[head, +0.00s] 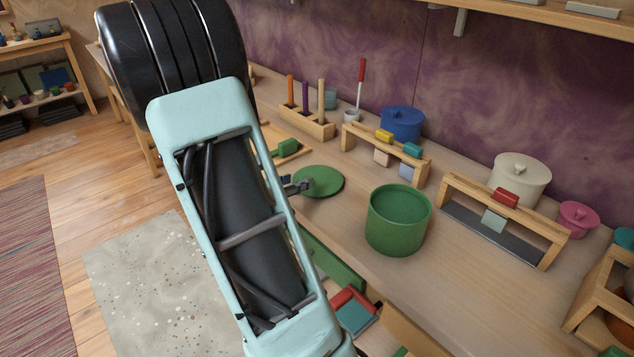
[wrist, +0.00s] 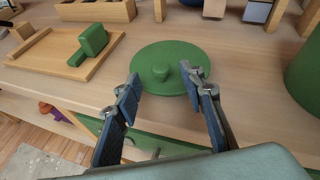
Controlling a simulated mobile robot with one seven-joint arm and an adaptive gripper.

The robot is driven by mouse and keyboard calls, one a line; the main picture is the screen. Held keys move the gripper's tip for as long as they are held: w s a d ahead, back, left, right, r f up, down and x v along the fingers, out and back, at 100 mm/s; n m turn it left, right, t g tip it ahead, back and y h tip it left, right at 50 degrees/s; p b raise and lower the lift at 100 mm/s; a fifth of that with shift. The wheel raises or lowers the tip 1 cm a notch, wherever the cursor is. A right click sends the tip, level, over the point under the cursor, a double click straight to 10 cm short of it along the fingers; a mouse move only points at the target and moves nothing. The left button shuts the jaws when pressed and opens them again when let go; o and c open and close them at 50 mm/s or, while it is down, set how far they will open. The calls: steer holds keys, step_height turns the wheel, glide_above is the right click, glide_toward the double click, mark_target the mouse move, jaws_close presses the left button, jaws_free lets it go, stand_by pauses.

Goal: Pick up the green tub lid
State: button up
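The green tub lid (head: 326,182) lies flat on the wooden workbench, a round disc left of the open green tub (head: 398,220). In the head view my gripper (head: 301,186) shows at the lid's left edge, mostly hidden behind my arm.
A wooden tray with a green block (wrist: 93,39) is left of the lid. Behind stand a peg holder (head: 308,125), a small wooden rack (head: 385,150) and a blue pot (head: 401,123). Another rack and a cream pot (head: 522,178) stand right. Bench front edge is near.

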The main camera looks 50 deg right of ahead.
mark_target(318, 177)
steer(key=x, duration=0.4)
steer(key=shift+d, duration=0.15)
jaws_close()
